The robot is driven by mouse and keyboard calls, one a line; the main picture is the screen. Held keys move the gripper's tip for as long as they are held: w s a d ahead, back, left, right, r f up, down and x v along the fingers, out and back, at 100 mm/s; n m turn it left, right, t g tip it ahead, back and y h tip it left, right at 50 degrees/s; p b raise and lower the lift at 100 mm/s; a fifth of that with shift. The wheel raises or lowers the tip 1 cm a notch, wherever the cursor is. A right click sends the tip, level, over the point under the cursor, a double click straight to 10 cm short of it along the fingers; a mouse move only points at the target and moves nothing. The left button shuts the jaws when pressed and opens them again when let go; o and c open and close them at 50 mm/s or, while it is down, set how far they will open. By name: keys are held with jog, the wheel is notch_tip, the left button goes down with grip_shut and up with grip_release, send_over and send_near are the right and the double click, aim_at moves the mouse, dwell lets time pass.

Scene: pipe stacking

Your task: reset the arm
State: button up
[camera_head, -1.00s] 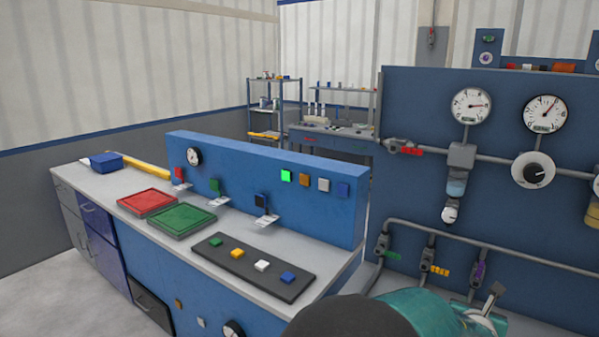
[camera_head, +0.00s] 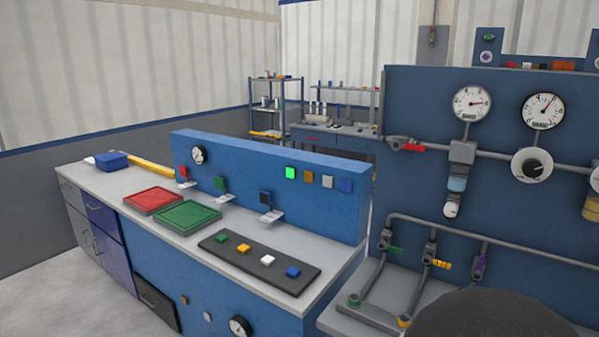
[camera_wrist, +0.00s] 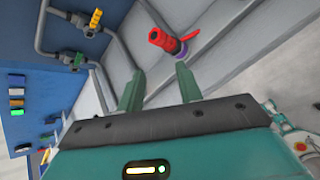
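My gripper (camera_wrist: 160,69) shows in the wrist view with its two green fingers apart and nothing between them. A red fitting (camera_wrist: 163,40) with a purple part lies beyond the fingertips, apart from them. In the head view only a dark rounded part of my arm (camera_head: 490,315) shows at the bottom right; the gripper is out of that view.
A blue panel (camera_head: 400,100) with gauges, pipes and coloured valves stands at the right. Below it, pipe ends with a green ring (camera_head: 354,300) and a yellow ring (camera_head: 404,321) sit on a grey ledge. A bench with a red tray (camera_head: 153,200) and green tray (camera_head: 187,214) stands left.

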jog(key=s+a+r+m+g+y, duration=0.2)
jog(key=s+a+m+y, duration=0.3)
jog(key=a+m, duration=0.6)
jog(key=s+a+r+m+g, duration=0.1)
jog(key=s+a+r+m, duration=1)
jog(key=s, duration=0.3)
jog(key=shift+s+r+y, duration=0.3)
jog(key=shift+s+r, duration=0.1)
jog(key=shift+d, duration=0.2)
